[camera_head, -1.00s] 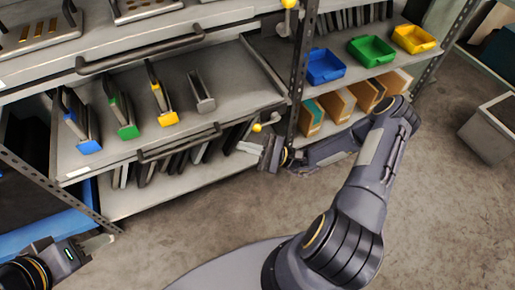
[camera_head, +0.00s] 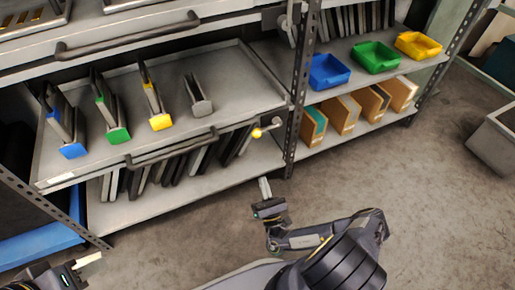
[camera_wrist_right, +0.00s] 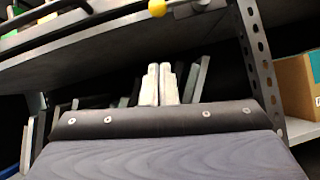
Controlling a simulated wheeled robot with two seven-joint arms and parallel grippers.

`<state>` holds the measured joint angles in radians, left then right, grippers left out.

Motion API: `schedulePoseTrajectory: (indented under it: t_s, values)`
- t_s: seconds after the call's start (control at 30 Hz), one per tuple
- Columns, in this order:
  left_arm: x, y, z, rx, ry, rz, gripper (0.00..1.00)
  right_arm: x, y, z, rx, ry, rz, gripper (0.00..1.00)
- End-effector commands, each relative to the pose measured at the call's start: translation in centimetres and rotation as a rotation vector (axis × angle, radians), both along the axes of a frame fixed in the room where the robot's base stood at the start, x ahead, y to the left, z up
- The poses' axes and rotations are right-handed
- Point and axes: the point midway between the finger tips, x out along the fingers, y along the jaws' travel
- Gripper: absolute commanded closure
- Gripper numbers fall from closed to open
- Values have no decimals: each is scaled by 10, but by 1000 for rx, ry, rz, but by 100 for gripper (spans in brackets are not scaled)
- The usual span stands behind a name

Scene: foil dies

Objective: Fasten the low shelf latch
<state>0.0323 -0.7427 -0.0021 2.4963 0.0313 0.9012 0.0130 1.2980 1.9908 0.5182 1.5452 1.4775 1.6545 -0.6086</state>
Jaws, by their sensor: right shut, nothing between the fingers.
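The low shelf latch is a short metal lever with a yellow knob (camera_head: 257,133), at the right front corner of the low pull-out shelf (camera_head: 234,108), beside the perforated upright. The lever slants from its pivot near the upright down-left to the knob. The knob also shows at the top of the right wrist view (camera_wrist_right: 157,8). My right gripper (camera_head: 264,186) is shut and empty, below and in front of the latch, apart from it. Its pale fingertips are together in the right wrist view (camera_wrist_right: 158,84). My left gripper (camera_head: 89,259) is at the lower left, far from the latch; its jaw opening is unclear.
The low shelf carries blue, green, yellow and grey-ended dies (camera_head: 119,134) and has a dark bar handle (camera_head: 172,148). Dark plates stand underneath. The perforated upright (camera_head: 296,120) is right of the latch; coloured bins (camera_head: 329,71) and cardboard boxes lie beyond. The floor in front is clear.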

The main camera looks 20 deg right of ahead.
Motion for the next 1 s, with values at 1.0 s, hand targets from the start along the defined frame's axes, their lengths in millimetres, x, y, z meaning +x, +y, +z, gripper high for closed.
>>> schedulePoseTrajectory:
  t_s: [1.0]
  values:
    - [0, 0, -28, 0, 0, 0, 64, 90, -18, 91, -2, -2, 4, 100]
